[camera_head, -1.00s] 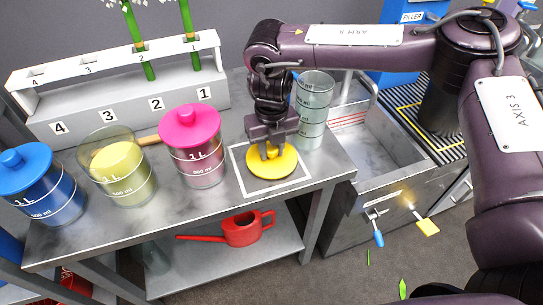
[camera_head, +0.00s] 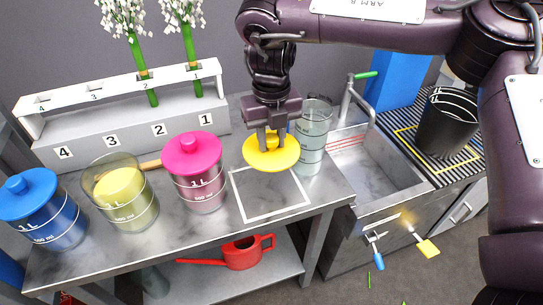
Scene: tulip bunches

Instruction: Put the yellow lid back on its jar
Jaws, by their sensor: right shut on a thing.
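The yellow lid (camera_head: 271,154) is held in my right gripper (camera_head: 271,140), which is shut on its knob. The lid is raised above the table, over the back part of a white-outlined square (camera_head: 262,215). The open jar with yellow contents (camera_head: 122,195) stands to the left, between the blue-lidded jar and the pink-lidded jar. A wooden handle sticks out beside its right rim. My left gripper is not in view.
A pink-lidded jar (camera_head: 196,170) stands between the lid and the open jar. A blue-lidded jar (camera_head: 42,210) is at far left. A clear measuring vessel (camera_head: 313,130) stands close behind the lid's right side. A numbered rack (camera_head: 130,135) with flowers lines the back.

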